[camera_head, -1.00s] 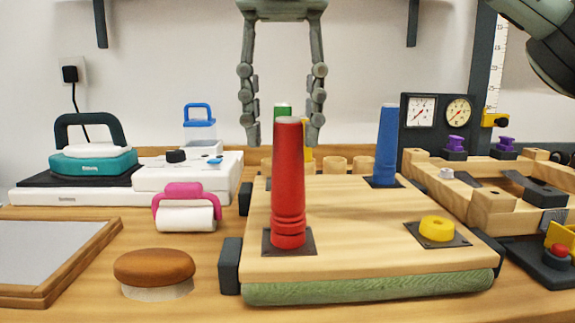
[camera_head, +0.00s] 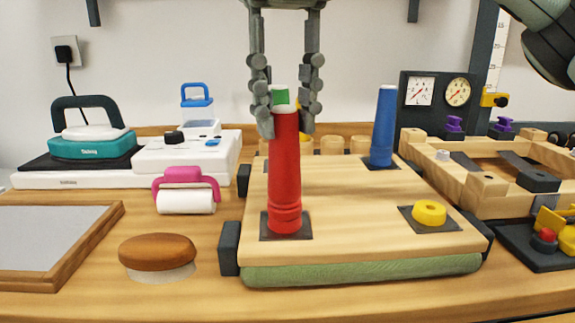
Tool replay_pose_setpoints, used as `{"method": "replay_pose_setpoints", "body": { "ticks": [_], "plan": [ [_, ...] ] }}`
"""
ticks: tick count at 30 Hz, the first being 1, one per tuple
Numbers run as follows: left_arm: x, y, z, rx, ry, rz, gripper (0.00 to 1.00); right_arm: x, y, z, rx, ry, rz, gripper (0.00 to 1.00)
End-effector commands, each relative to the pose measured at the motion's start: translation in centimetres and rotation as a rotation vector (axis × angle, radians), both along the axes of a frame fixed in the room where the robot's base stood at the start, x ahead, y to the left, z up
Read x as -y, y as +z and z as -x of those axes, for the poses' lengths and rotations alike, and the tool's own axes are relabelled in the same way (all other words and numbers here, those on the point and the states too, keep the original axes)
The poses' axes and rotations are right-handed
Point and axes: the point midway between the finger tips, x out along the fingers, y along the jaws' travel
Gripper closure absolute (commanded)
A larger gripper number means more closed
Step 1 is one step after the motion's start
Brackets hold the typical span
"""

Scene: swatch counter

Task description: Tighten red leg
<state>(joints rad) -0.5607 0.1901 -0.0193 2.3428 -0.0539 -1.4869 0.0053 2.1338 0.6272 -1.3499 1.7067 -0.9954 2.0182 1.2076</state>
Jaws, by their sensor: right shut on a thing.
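The red leg (camera_head: 285,170) stands upright on a dark square plate at the front left of the wooden board (camera_head: 350,225). My right gripper (camera_head: 287,128) comes down from the top centre and is shut on the red leg near its top, one finger on each side. A blue leg (camera_head: 384,127) stands upright at the back right of the board. A short yellow piece (camera_head: 429,212) sits on the front right plate. My left gripper is not in view.
A green pad (camera_head: 362,269) lies under the board's front edge, with dark blocks at its sides. A brown round knob (camera_head: 157,251), a pink-handled roller (camera_head: 186,199) and a grey panel (camera_head: 40,240) are at left. A wooden frame (camera_head: 490,190) and dials (camera_head: 438,91) are at right.

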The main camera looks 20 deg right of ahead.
Motion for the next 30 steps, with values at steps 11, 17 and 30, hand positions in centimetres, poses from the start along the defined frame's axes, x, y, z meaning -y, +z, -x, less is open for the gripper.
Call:
{"method": "replay_pose_setpoints", "body": {
  "ticks": [11,17,30],
  "plan": [
    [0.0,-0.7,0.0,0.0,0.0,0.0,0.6,-0.9,-0.4,0.1,-0.006,-0.258,-0.009,1.0],
    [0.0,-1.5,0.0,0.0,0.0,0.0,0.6,-1.1,-0.5,0.0,-0.005,-0.63,-0.008,1.0],
    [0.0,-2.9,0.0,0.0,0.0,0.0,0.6,-1.5,-0.4,-0.3,-0.006,-1.278,-0.006,1.0]
  ]
}}
